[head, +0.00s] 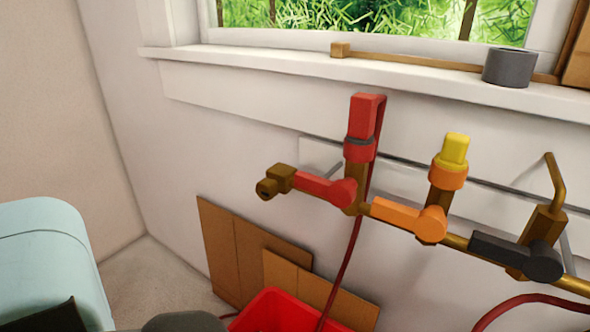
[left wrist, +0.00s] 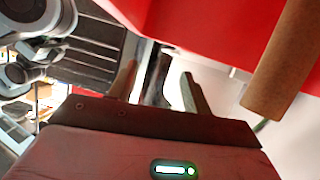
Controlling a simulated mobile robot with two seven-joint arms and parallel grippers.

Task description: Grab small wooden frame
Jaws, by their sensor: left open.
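I cannot make out a clear small wooden frame in either view. A brown wooden piece (head: 577,58) stands at the right end of the window sill, cut off by the picture edge. Flat brown panels (head: 222,250) lean against the wall below the sill. In the left wrist view my left gripper (left wrist: 160,88) is open, with its two fingers apart and nothing seen between them. A brown bar-like piece (left wrist: 283,65) is at the right of that view, to the side of the fingers. My right gripper is not seen.
A brass pipe with red, orange and black valves (head: 405,215) crosses in front of the wall. A grey roll (head: 509,67) and a wooden stick (head: 420,60) lie on the sill. A red bin (head: 275,312) stands below. A red surface (left wrist: 205,35) fills the upper wrist view.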

